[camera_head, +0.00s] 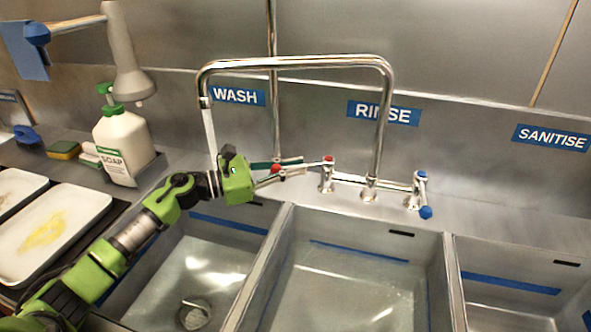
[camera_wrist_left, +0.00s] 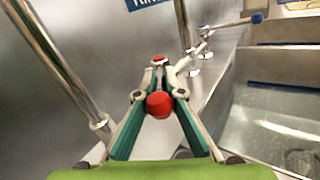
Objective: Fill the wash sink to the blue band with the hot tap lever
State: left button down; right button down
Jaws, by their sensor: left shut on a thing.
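My left gripper (camera_head: 280,165) is shut on the red-knobbed hot tap lever (camera_wrist_left: 159,104), with the red knob between its teal fingers in the left wrist view. The lever runs to the red-topped hot tap valve (camera_head: 327,160). A white stream of water (camera_head: 210,132) falls from the spout (camera_head: 204,101) towards the wash sink (camera_head: 262,250), partly behind my gripper. The blue band (camera_head: 228,222) runs along the sink's back wall. The drain (camera_head: 194,313) and bright glints show on the sink floor; the water depth is hard to tell. My right gripper is out of view.
The rinse sink (camera_head: 283,258) and sanitise sink (camera_head: 450,262) lie to the right. The blue cold lever (camera_head: 425,212) is at the tap's right. A soap bottle (camera_head: 122,146), sponge (camera_head: 63,150) and stained trays (camera_head: 100,208) stand left. The tall spout pipe (camera_head: 382,130) rises behind the sinks.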

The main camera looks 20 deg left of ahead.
pick_arm(q)
jog(key=c, duration=2.1)
grip_release()
jog(key=shift+c, duration=0.2)
jog(key=v, duration=1.2)
